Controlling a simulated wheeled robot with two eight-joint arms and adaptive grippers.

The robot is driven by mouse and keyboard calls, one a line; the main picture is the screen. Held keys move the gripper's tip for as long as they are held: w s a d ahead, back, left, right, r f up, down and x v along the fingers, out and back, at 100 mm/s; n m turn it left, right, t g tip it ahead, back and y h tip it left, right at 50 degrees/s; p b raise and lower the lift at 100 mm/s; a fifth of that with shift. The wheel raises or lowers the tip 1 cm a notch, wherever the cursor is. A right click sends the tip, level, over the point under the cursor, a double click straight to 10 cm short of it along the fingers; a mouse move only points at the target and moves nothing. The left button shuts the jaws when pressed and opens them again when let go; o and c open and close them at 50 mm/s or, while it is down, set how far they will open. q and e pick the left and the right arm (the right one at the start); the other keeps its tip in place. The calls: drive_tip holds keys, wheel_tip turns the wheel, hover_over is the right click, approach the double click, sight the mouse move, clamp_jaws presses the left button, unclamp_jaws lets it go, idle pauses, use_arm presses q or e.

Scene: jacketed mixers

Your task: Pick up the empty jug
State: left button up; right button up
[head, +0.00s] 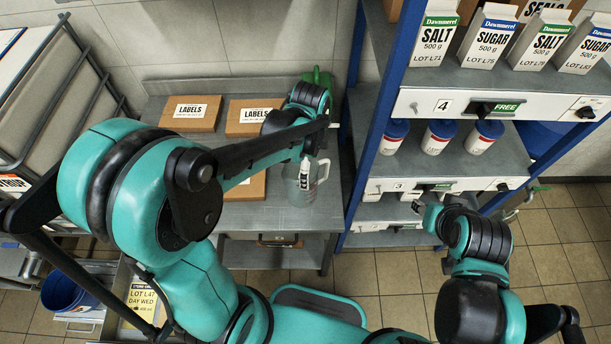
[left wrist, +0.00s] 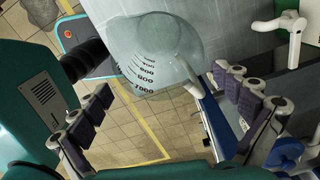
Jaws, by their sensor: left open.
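The clear jug (head: 304,180) with dark graduation marks stands on the right front part of the steel table (head: 238,214). It looks empty. My left arm partly covers it in the head view. In the left wrist view the jug (left wrist: 160,52) is beyond the fingers, its handle towards the right finger. My left gripper (left wrist: 165,88) is open, with nothing between its padded fingers and the jug apart from them. My right gripper (head: 420,208) is in front of the shelf rack; its fingers are too small to judge.
Boxes marked LABELS (head: 190,113) lie on the table, and a green object (head: 317,76) stands behind my left arm. The blue-framed rack (head: 372,120) rises close to the jug's right, holding cartons and blue-lidded tubs (head: 438,137). A blue bucket (head: 66,294) is at lower left.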

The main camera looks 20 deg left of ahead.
use_arm(q)
drive_tip(key=f, duration=0.2)
drive_tip(key=f+b, duration=0.1)
drive_tip(key=f, duration=0.2)
drive_tip(key=a+f+b, duration=0.1)
drive_tip(key=f, duration=0.1)
drive_tip(key=shift+f, duration=0.4)
drive_tip(key=c, duration=1.2)
